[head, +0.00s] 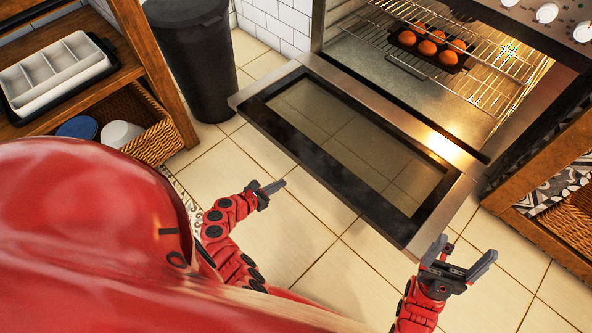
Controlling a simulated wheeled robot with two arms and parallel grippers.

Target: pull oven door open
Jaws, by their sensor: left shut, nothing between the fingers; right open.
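The oven door (441,147) is folded down and lies open, its glass panel facing up. The oven cavity (375,60) is exposed and lit, with a wire rack (488,88) inside. A dark muffin tin (408,47) with several orange-brown muffins sits on the rack. My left gripper (272,188) is shut and empty, left of the door and apart from it. My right gripper (462,262) is open and empty, beside the door's near right corner. Whether it touches the door is unclear.
A black bin (192,60) stands left of the oven. A wooden shelf at the left holds a white divided tray (52,75) and a wicker basket (160,140). Another wooden shelf (545,235) stands at the right. Tiled floor (310,235) is clear before the door.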

